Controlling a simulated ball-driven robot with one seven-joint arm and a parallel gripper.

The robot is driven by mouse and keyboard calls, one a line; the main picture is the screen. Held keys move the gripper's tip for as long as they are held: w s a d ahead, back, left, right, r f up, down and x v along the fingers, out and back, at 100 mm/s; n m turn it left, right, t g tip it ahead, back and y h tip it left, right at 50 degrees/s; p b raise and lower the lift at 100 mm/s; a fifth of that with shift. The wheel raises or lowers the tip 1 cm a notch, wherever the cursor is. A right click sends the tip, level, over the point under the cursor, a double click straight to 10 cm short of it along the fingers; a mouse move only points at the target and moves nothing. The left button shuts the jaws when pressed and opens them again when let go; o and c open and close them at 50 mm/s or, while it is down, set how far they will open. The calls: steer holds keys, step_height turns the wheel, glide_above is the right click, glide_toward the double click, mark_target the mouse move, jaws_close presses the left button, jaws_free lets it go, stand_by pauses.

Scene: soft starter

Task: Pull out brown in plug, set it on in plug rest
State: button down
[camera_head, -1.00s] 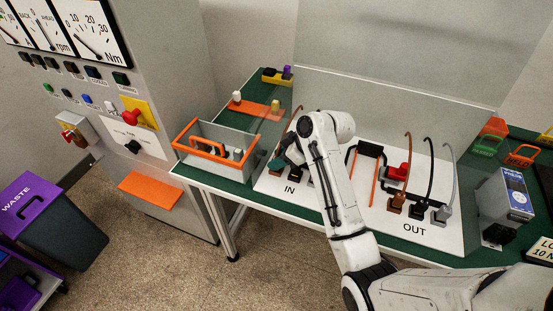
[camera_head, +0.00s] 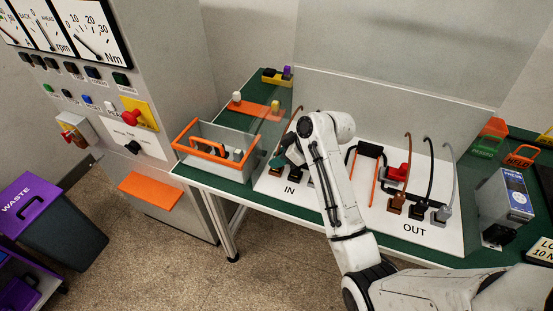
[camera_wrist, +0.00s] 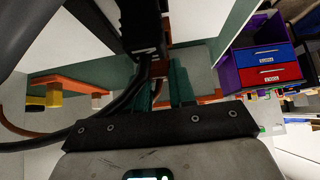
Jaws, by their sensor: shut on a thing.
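My gripper (camera_head: 281,161) is over the IN side of the white board (camera_head: 272,187). In the wrist view its two green fingers (camera_wrist: 162,86) are closed around the brown in plug (camera_wrist: 158,69), of which only a small brown part shows. A brown cable (camera_head: 295,117) arches up beside my wrist in the head view. I cannot tell whether the plug is still seated in its socket, because my arm and the fingers hide its base. An orange strip (camera_head: 256,107) with white and yellow blocks lies behind on the green table. I cannot tell which part is the in plug rest.
A grey bin with an orange rim (camera_head: 197,150) stands left of the board. On the OUT side, brown (camera_head: 397,201), black (camera_head: 420,208) and grey (camera_head: 441,213) plugs stand in a row. A grey panel (camera_head: 390,90) rises behind the board.

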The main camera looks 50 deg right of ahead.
mark_target(281, 169)
steer(key=shift+r+p, duration=0.45)
steer(key=shift+r, duration=0.05)
steer(key=shift+r+p, duration=0.35)
steer(key=shift+r+p, duration=0.95)
steer(key=shift+p, duration=0.05)
steer(key=shift+w+d, duration=0.25)
steer(key=shift+d, duration=0.35)
steer(key=shift+w+d+b, duration=0.1)
steer(key=shift+d+b, duration=0.2)
steer(key=shift+w+d, duration=0.2)
steer(key=shift+d, duration=0.45)
steer(key=shift+w+d+b, duration=0.15)
steer(key=shift+d+b, duration=0.15)
steer(key=shift+d, duration=0.05)
steer(key=shift+w+d+b, duration=0.2)
steer(key=shift+d, duration=0.3)
steer(key=shift+w+d+b, duration=0.15)
steer(key=shift+d, duration=0.3)
steer(key=shift+w+d, duration=0.1)
steer(key=shift+d, duration=0.2)
